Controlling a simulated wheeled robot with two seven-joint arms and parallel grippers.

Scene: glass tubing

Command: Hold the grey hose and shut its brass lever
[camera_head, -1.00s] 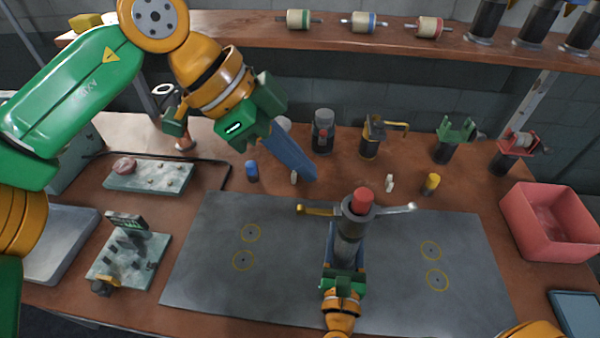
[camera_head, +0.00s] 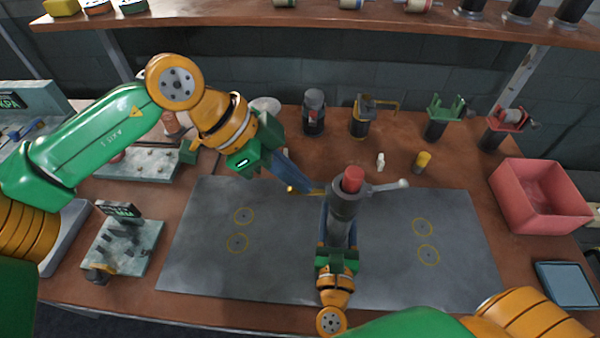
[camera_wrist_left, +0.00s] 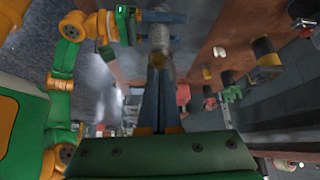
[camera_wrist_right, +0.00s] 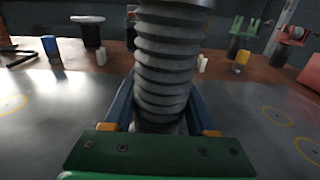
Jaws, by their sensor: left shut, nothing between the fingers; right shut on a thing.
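The grey hose (camera_head: 343,207) stands upright above the dark mat, topped by a dark collar and a red end (camera_head: 354,174). Its ribbed side fills the middle of the right wrist view (camera_wrist_right: 168,65). My right gripper (camera_head: 338,240) is shut around its lower part. The brass lever (camera_head: 292,189) sticks out to the left of the collar; a silver arm (camera_head: 388,186) sticks out to the right. My left gripper (camera_head: 316,188) is shut and empty, its blue fingertips right at the brass lever and partly covering it. I cannot tell whether they touch.
The dark mat (camera_head: 200,260) is bare around the hose. Behind stand several dark holders, a small white peg (camera_head: 381,161) and a yellow cylinder (camera_head: 423,162). A pink bin (camera_head: 540,205) and blue tray (camera_head: 568,284) are at right; a gauge block (camera_head: 122,247) is at left.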

